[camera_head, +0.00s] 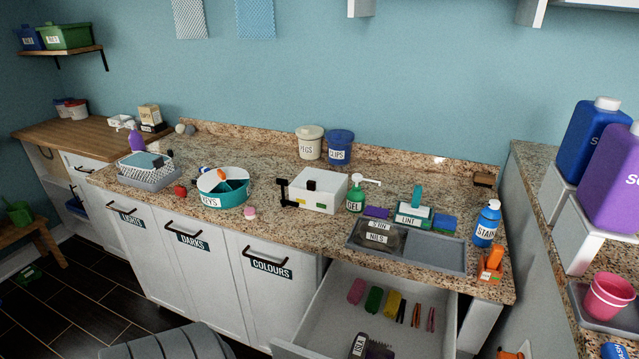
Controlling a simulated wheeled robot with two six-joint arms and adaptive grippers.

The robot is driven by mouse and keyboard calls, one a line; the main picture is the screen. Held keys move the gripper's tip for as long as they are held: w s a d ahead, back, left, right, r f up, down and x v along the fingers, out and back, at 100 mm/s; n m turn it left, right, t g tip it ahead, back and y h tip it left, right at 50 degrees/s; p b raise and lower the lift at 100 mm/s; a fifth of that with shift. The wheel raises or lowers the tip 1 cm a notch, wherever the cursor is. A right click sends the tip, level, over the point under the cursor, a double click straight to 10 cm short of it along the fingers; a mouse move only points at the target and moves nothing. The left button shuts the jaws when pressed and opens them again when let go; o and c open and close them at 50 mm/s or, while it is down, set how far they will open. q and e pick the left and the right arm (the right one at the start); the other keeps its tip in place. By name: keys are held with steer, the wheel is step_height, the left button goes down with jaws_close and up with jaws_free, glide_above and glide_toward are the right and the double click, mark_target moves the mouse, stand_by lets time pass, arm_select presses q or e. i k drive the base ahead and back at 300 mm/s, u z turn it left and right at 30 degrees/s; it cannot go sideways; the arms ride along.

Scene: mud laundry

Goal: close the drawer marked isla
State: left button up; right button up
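One drawer (395,288) stands pulled open under the counter at the lower right. Its inside shows from above; the outer face of its front is not visible, so no isla mark can be read on it. In it lie a pink, a green and a yellow block, several thin dark and red items, and a black item (358,345) with a white label too small to read surely. The near part of the drawer is cut off by the picture's bottom edge. Neither of my grippers is in view.
The granite counter (270,225) holds a teal tub (222,194), a white box (318,196), a grey tray (437,252) and a blue bottle (487,223). Shut fronts marked lights, darks and colours (272,275) are left of the drawer. A grey ridged object (170,345) stands at bottom left.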

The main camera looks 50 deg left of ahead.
mark_target(329, 326)
steer(key=k, duration=0.45)
steer(key=u, duration=1)
steer(key=i, duration=0.5)
steer(key=z, duration=1.3)
steer(key=k, duration=1.15)
steer(key=u, duration=1.25)
steer(key=i, duration=0.5)
steer(key=z, duration=0.05)
